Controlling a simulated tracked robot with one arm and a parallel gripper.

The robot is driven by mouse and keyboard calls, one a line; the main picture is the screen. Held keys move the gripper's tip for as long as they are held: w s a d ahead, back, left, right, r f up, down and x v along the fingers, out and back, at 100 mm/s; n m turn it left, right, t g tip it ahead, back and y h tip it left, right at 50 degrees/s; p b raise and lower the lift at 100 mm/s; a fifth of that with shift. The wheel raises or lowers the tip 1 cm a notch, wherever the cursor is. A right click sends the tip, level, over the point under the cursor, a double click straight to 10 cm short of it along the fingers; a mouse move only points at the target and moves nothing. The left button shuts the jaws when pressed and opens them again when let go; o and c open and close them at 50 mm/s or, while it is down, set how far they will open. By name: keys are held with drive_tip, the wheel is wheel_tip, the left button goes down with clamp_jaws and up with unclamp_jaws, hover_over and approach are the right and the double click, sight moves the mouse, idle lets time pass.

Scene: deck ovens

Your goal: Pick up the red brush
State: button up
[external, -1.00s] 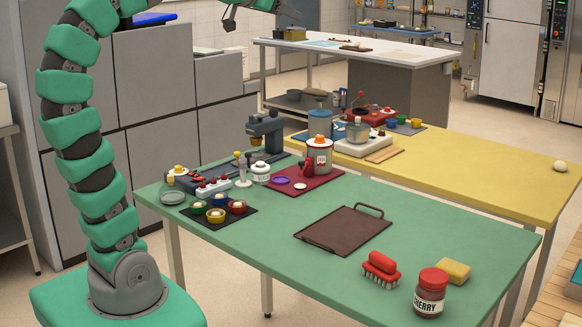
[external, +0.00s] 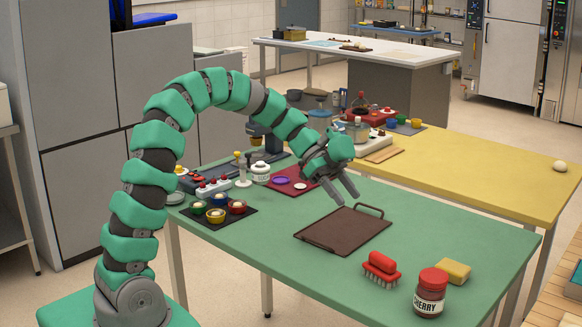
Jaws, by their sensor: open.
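The red brush (external: 381,266) rests on the front right part of the green table (external: 450,222), its pale bristles facing down. My gripper (external: 347,199) is open and empty. It hangs over the green table near the back edge of the brown tray (external: 342,238), pointing down and to the right. It is well apart from the brush, behind it and to its left. Nothing covers the brush.
A cherry jar (external: 430,294) stands close to the right of the brush, with a yellow sponge (external: 453,271) behind the jar. A dark mat with several small bowls (external: 215,215) lies at the left.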

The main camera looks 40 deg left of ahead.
sight(380, 254)
drive_tip(key=d+f+m+h, duration=0.1)
drive_tip(key=d+f, duration=0.2)
drive_tip(key=s+d+f+m+g+h+b, duration=0.1)
drive_tip(key=d+f, duration=0.2)
drive_tip(key=s+d+f+m+g, duration=0.1)
drive_tip(key=d+f, duration=0.2)
drive_tip(key=shift+d+f+h, duration=0.15)
drive_tip(key=shift+f+h, duration=0.15)
drive_tip(key=shift+h, duration=0.1)
drive_tip(key=shift+x, duration=3.2)
drive_tip(key=shift+w+f, duration=0.1)
drive_tip(key=shift+c, duration=0.3)
drive_tip(key=c, duration=1.1)
